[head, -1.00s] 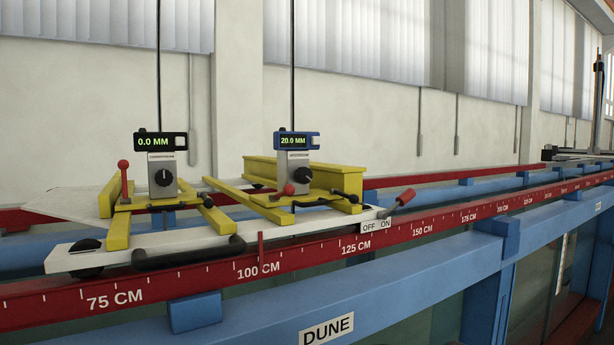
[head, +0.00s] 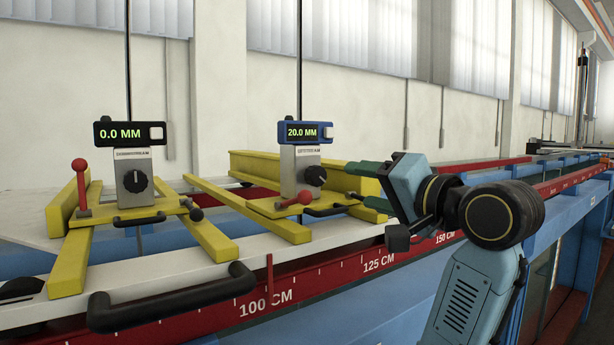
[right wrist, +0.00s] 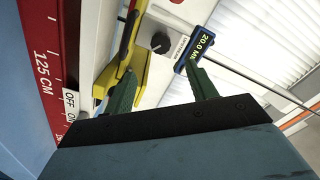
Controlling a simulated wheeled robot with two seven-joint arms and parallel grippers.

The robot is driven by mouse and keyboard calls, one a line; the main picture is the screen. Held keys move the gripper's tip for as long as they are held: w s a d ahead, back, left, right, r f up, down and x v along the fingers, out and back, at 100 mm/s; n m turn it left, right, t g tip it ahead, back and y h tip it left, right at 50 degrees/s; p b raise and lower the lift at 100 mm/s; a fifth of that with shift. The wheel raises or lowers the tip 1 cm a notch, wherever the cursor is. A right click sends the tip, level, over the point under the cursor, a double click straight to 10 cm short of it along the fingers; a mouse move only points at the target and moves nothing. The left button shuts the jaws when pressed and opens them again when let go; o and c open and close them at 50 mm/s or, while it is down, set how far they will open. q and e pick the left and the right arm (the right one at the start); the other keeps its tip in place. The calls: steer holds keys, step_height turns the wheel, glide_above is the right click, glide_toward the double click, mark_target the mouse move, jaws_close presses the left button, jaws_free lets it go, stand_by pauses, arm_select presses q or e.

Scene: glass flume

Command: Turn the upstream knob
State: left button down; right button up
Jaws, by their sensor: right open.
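The knob (head: 316,176) with the 20.0 MM display is black and sits on a grey housing (head: 300,160) below a blue-framed display (head: 305,132). The small label there seems to read upstream, but it is too small to be sure. My right gripper (head: 364,185) is open and empty, its green fingers pointing left at this knob from a short gap to its right. In the right wrist view the knob (right wrist: 160,43) lies beyond and between the open fingertips (right wrist: 163,84). A second knob (head: 135,181) sits under the 0.0 MM display (head: 130,134). My left gripper is out of view.
A red-tipped lever (head: 296,199) and a black handle (head: 335,210) lie just below the knob. A yellow beam (head: 255,167) stands behind it. A red scale rail (head: 340,272) runs along the front. An OFF/ON label (right wrist: 70,105) shows in the right wrist view.

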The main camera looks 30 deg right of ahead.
steer(key=p, duration=0.2)
glide_toward(319, 177)
steer(key=shift+w+a+r, duration=0.15)
steer(key=shift+w+a, duration=0.05)
steer(key=shift+w, duration=0.85)
steer(key=w, duration=0.3)
steer(key=shift+w+a, duration=0.1)
steer(key=shift+w, duration=0.3)
steer(key=w+p, duration=0.1)
steer(key=w, duration=0.2)
steer(key=shift+a, duration=0.1)
steer(key=shift+w, duration=0.35)
steer(key=shift+c, duration=0.5)
steer(key=c, duration=0.9)
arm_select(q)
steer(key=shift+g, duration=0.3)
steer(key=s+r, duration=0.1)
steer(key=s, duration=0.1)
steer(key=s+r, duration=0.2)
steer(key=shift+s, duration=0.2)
arm_select(e)
steer(key=shift+n, duration=0.3)
